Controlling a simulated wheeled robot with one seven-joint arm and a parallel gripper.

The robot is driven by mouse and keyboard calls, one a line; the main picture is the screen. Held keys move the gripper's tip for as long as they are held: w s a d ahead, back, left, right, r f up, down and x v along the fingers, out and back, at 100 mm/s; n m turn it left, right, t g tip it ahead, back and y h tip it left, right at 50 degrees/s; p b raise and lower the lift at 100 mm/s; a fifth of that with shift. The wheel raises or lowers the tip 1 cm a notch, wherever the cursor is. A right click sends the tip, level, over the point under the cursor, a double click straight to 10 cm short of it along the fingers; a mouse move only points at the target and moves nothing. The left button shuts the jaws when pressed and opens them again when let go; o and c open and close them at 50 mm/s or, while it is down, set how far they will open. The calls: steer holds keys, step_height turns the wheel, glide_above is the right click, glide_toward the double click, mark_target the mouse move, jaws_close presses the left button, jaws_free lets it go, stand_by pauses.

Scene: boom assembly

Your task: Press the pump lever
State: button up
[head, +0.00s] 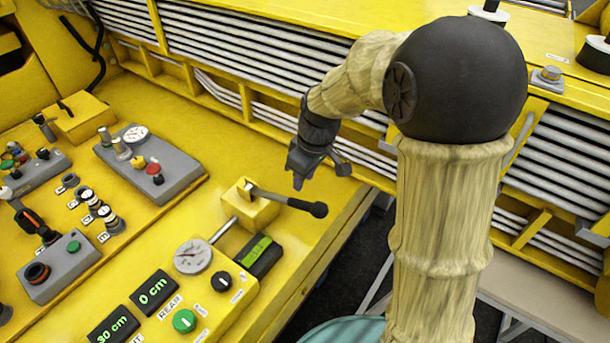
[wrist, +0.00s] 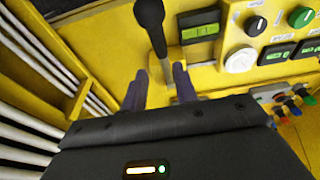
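The pump lever (head: 292,202) is a metal rod with a black handle, sticking out to the right from a yellow block (head: 246,211) on the yellow console. In the wrist view the lever's black handle (wrist: 149,20) is at the top centre, its rod running down between my two fingers. My gripper (head: 298,182) points down and shows just above the lever in the head view. In the wrist view my gripper (wrist: 159,82) is open, with a finger on each side of the rod's line. Whether a finger touches the lever cannot be told.
A round gauge (head: 193,256), a green knob (head: 184,321) and digital displays (head: 153,292) sit near the lever's block. A grey control box (head: 151,160) is further left. White ribbed bars (head: 260,60) run behind my arm. The console's edge lies right of the lever.

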steer(key=shift+s+d, duration=0.15)
steer(key=shift+d, duration=0.05)
steer(key=c, duration=0.6)
steer(key=s+d+m, duration=0.2)
steer(key=s+d+f+m, duration=0.1)
steer(key=s+d+m, duration=0.1)
steer(key=s, duration=0.1)
steer(key=s+d+m+h, duration=0.1)
steer(key=s+d+m, duration=0.1)
steer(key=d, duration=0.1)
steer(key=shift+s+f+t, duration=0.2)
steer(key=shift+f+t, duration=0.2)
jaws_close()
steer(key=s+d+f+m, duration=0.1)
steer(key=s+d+m, duration=0.2)
steer(key=s+m, duration=0.1)
steer(key=shift+s+f+h, duration=0.25)
steer(key=shift+s+h, duration=0.05)
steer(key=shift+s, duration=0.6)
